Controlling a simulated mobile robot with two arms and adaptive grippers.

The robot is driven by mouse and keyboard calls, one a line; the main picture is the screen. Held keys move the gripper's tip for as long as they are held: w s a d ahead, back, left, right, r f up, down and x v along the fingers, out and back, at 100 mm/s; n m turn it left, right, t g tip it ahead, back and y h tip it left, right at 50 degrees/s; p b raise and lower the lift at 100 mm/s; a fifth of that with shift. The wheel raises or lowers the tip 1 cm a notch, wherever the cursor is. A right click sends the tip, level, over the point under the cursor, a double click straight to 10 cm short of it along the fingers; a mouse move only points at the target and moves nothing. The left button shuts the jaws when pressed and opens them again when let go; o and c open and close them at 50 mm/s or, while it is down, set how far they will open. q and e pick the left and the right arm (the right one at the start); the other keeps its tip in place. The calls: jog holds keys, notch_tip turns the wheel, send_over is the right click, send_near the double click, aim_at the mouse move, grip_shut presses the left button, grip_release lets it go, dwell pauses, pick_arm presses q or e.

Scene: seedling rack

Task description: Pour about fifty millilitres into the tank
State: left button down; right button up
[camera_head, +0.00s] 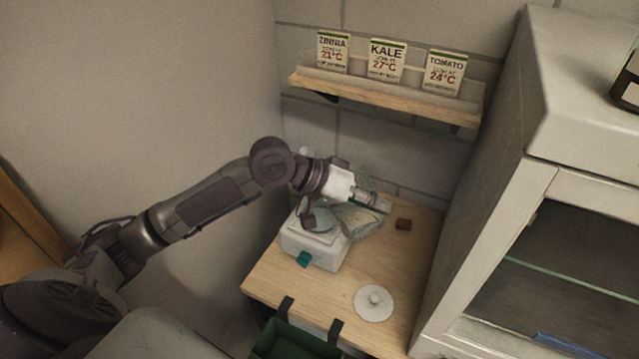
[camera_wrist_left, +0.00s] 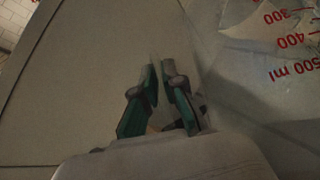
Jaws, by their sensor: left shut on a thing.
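My left gripper (camera_head: 378,201) is above the back of the wooden table and shut on a clear measuring jug (camera_head: 362,222). The jug looks tilted, beside and partly over a white tank (camera_head: 310,250) with a teal knob on its front. In the left wrist view, the green-padded fingers (camera_wrist_left: 160,98) are close together, and the jug (camera_wrist_left: 240,80) fills the right side with red marks for 300, 400 and 500 ml. The water level and any stream are not clear. A round white lid (camera_head: 373,304) with a small knob lies on the table. My right gripper is not in view.
A shelf (camera_head: 390,94) with three seed packets hangs above. A pale cabinet (camera_head: 510,200) borders the table on the right. A dark green bin (camera_head: 290,343) hangs at the front edge.

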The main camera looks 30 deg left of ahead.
pick_arm(q)
jog(key=s+d+f+m+t+y+p, duration=0.1)
jog(key=d+f+m+y+p, duration=0.1)
jog(key=f, duration=0.5)
jog(key=s+d+f+m+t+y+p, duration=0.1)
jog(key=d+f+m+y, duration=0.1)
jog(key=d+f+y, duration=0.2)
jog(key=shift+s+f+y+p, duration=0.3)
jog(key=shift+f+y+p, duration=0.1)
jog(key=shift+f, duration=1.15)
jog(key=shift+f, duration=0.1)
